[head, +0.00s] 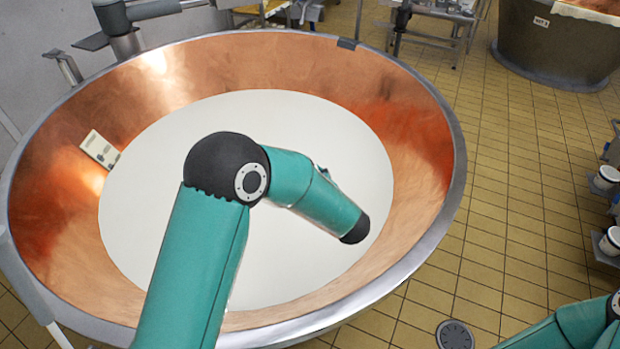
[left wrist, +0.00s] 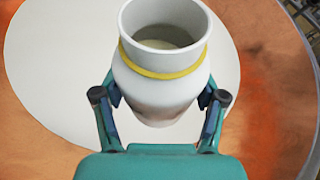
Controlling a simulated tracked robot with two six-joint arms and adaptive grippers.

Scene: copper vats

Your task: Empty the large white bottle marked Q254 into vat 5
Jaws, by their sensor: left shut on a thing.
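A large white bottle (left wrist: 160,88) with a yellow ring below its wide open mouth is in the left wrist view. Off-white contents show inside it, and no marking can be read. My left gripper (left wrist: 158,104) is shut on the bottle, one finger on each side. Behind the bottle is the white liquid in a big copper vat. In the head view the copper vat (head: 424,150) has a steel rim, and my left arm reaches over its white liquid (head: 150,215). The left gripper and bottle are hidden there. No number shows on this vat. My right gripper is out of view.
A second vat (head: 550,45) with a small label stands at the back right. White containers (head: 606,178) stand at the right edge. A metal stand (head: 435,15) is at the back. Tiled floor (head: 510,200) lies open between, with a round drain (head: 455,334).

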